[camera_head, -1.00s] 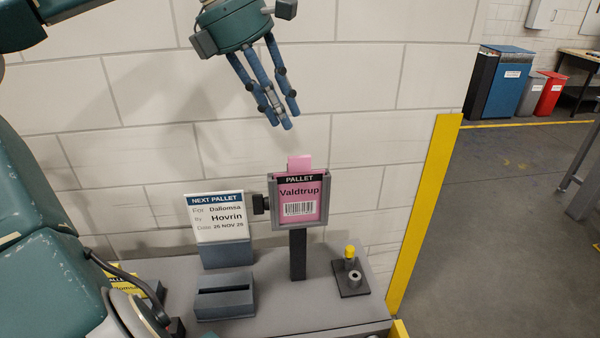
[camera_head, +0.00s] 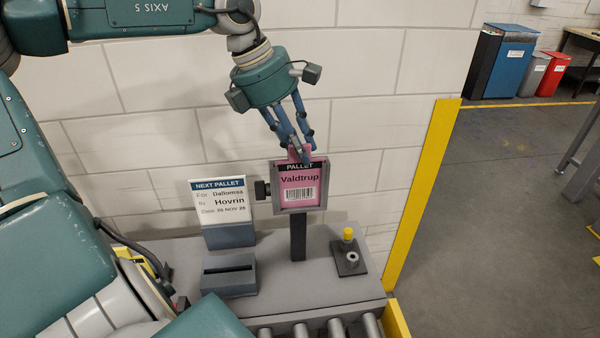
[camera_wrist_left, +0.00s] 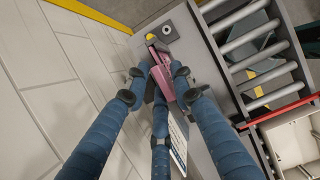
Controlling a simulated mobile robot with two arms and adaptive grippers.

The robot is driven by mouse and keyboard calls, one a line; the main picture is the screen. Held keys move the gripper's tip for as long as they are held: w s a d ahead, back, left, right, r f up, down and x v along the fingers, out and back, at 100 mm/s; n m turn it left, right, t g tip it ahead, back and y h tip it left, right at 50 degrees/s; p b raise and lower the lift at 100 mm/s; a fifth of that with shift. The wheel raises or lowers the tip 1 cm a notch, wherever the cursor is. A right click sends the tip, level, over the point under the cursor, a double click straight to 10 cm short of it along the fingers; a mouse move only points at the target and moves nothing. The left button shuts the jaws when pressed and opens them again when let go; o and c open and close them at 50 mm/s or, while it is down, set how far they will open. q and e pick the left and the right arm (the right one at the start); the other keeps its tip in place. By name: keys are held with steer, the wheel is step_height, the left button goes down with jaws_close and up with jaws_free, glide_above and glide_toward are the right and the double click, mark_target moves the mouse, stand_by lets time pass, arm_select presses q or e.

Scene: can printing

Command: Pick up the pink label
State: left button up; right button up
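The pink label (camera_head: 299,187) reads "PALLET Valdtrup" above a barcode. It sits upright in a grey frame (camera_head: 275,200) on a dark post, with its pink tab above the frame's top edge. My left gripper (camera_head: 302,150) points down at the tab, its blue fingers around it and partly hiding it. In the left wrist view the fingers (camera_wrist_left: 160,85) stand apart on either side of the pink label (camera_wrist_left: 161,62), with visible gaps. The label is still in the frame. My right gripper is not in view.
A white "NEXT PALLET" card (camera_head: 221,204) stands left of the frame. A slotted grey block (camera_head: 229,275) is in front of it. A small plate with a yellow-topped peg (camera_head: 349,250) is on the right. The wall (camera_head: 365,60) is close behind, and a yellow post (camera_head: 425,190) stands right.

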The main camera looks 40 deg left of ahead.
arm_select(q)
jaws_close()
steer(key=shift+r, duration=0.15)
